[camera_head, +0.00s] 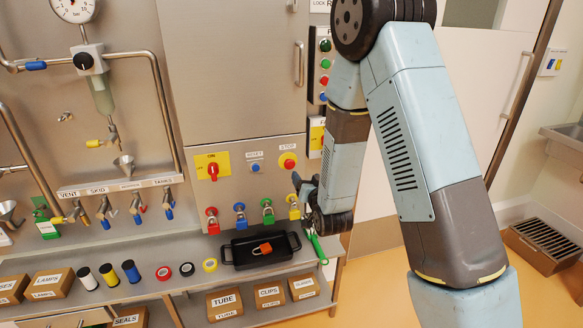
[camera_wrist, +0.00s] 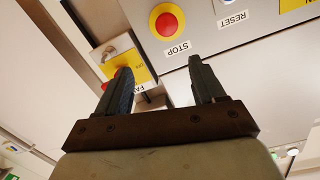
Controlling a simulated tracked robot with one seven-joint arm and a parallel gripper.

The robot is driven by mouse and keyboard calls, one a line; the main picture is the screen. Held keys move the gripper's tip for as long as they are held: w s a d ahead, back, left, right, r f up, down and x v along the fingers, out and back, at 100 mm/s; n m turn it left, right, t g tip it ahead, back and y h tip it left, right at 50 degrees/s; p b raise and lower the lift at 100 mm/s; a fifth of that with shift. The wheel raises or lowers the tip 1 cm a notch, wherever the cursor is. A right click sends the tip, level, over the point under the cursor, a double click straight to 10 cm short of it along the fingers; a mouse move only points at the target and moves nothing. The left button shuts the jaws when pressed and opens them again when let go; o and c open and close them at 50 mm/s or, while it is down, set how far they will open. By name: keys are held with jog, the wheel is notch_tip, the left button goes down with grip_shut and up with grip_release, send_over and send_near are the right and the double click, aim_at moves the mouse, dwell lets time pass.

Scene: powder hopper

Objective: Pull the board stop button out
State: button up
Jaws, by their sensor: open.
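The board stop button (camera_head: 288,161) is a red mushroom head on a yellow surround, under a STOP label on the steel board. In the wrist view the same stop button (camera_wrist: 167,23) shows at the top, upside down with its label, beyond my fingertips. My gripper (camera_wrist: 163,78) is open, with nothing between its two dark fingers. In the head view my gripper (camera_head: 302,185) is below and slightly right of the button, apart from it. The fingers are small and partly hidden there by my wrist.
Left of the button are a blue RESET button (camera_head: 255,168) and a red switch on a yellow plate (camera_head: 213,168). Coloured padlocks (camera_head: 239,215) hang below. A black tray (camera_head: 260,249) with a red-orange item is on the shelf. A button column (camera_head: 325,65) is above right.

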aim_at(291, 165)
jog(key=shift+t+y, duration=0.3)
jog(key=shift+t, duration=0.2)
jog(key=x, duration=0.4)
jog(key=a+f+x, duration=0.1)
jog(key=x, duration=0.3)
jog(key=f+x, duration=0.1)
jog(key=x, duration=0.4)
jog(key=shift+s+a+f, duration=0.15)
jog(key=shift+a+f, duration=0.1)
jog(key=shift+a, duration=0.05)
grip_shut()
